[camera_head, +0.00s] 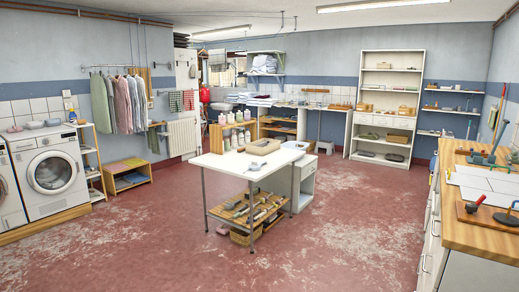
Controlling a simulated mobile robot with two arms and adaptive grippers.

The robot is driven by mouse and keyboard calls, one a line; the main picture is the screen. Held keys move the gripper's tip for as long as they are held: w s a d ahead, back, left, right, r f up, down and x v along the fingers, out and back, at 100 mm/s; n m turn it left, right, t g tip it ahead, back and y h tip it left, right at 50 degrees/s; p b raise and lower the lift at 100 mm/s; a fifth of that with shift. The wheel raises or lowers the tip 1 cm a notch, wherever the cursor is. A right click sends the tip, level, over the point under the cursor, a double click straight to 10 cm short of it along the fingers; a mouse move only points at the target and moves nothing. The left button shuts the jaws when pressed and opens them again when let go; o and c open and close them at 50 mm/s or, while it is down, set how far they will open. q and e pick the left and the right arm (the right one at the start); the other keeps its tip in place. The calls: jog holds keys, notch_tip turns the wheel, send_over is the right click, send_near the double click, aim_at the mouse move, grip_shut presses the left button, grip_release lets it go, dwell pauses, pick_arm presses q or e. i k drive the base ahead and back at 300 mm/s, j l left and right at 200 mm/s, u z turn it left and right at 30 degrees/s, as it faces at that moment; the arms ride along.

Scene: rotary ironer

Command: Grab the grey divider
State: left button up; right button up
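I cannot make out for certain which thing is the grey divider. A small greyish item (256,166) lies on the white table (226,162) in the middle of the room, too small to identify. Next to it on the table is a beige tray-like object (264,146). Neither of my grippers shows in this view.
Bottles (238,116) in a wooden rack stand at the table's back. A washing machine (53,172) is at left, a tall white shelf (388,95) at the back, and a wood-topped counter (470,205) at right. The red floor (150,240) in front is clear.

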aim_at(264, 144)
jog(key=i+z, duration=0.4)
jog(key=i, duration=0.85)
jog(key=i+z, duration=0.1)
jog(key=i, duration=0.5)
jog(key=i+j+z, duration=0.1)
jog(key=i, duration=0.5)
jog(key=i+j+z, duration=0.1)
jog(key=i, duration=0.45)
jog(key=i+j, duration=0.2)
jog(key=i, duration=0.4)
jog(key=i+l, duration=0.15)
jog(key=i, duration=0.3)
jog(key=i+l+u, duration=0.1)
jog(key=i, duration=0.35)
jog(key=i+l+u, duration=0.1)
jog(key=i, duration=0.35)
jog(key=l, duration=0.1)
